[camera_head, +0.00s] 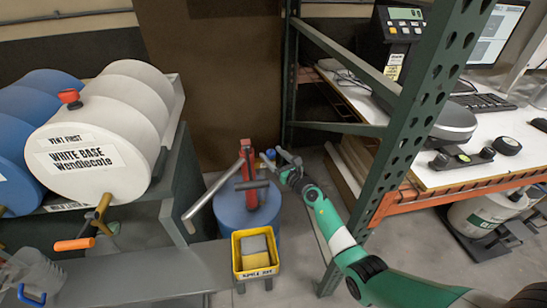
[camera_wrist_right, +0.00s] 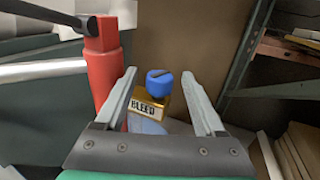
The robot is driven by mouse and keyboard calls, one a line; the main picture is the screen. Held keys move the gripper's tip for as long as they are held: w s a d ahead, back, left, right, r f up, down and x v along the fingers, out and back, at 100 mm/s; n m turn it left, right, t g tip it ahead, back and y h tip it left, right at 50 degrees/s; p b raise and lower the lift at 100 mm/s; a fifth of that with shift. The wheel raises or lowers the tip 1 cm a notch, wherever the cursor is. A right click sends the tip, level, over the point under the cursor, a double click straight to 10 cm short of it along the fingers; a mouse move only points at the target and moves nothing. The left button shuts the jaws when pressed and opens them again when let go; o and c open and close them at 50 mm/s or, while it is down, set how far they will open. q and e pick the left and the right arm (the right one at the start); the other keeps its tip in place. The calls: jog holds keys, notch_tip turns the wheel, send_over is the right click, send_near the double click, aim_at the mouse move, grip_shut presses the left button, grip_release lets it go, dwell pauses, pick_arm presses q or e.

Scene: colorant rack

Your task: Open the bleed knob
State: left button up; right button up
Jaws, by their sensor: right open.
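The bleed knob (camera_wrist_right: 160,82) is a blue knob on a brass block (camera_wrist_right: 150,105) labelled BLEED. In the right wrist view it shows between the two fingers of my right gripper (camera_wrist_right: 159,76), which is open, with a visible gap on each side. In the head view the right gripper (camera_head: 279,160) reaches in from the lower right to the small blue knob (camera_head: 270,154), beside the red pump post (camera_head: 248,175) on the blue drum (camera_head: 228,212). Whether a finger touches the knob cannot be told. My left gripper is not in view.
The red post (camera_wrist_right: 105,70) stands close to the left finger. A green rack upright (camera_head: 420,100) stands right of the drum, near my right arm. A yellow bin (camera_head: 240,262) is in front of the drum. A white drum (camera_head: 90,150) labelled WHITE BASE lies on the left rack.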

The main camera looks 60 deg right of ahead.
grip_shut()
jog(key=shift+f+b, duration=0.15)
jog(key=shift+b, duration=0.2)
jog(key=n+y+b, duration=0.1)
jog(key=y+b, duration=0.1)
jog(key=n+t+y+b, duration=0.1)
jog(key=y+b, duration=0.1)
jog(key=n+t+y+b, duration=0.1)
jog(key=n+b, duration=0.1)
jog(key=b, duration=0.1)
jog(key=shift+s+d+f+y, duration=0.15)
jog(key=shift+d+f+y, duration=0.1)
jog(key=shift+d+y, duration=0.15)
jog(key=shift+r+n+y, duration=0.15)
jog(key=shift+n+y, duration=0.15)
jog(key=shift+y, duration=0.2)
jog(key=shift+a+r, duration=0.15)
jog(key=shift+r, duration=0.05)
grip_release()
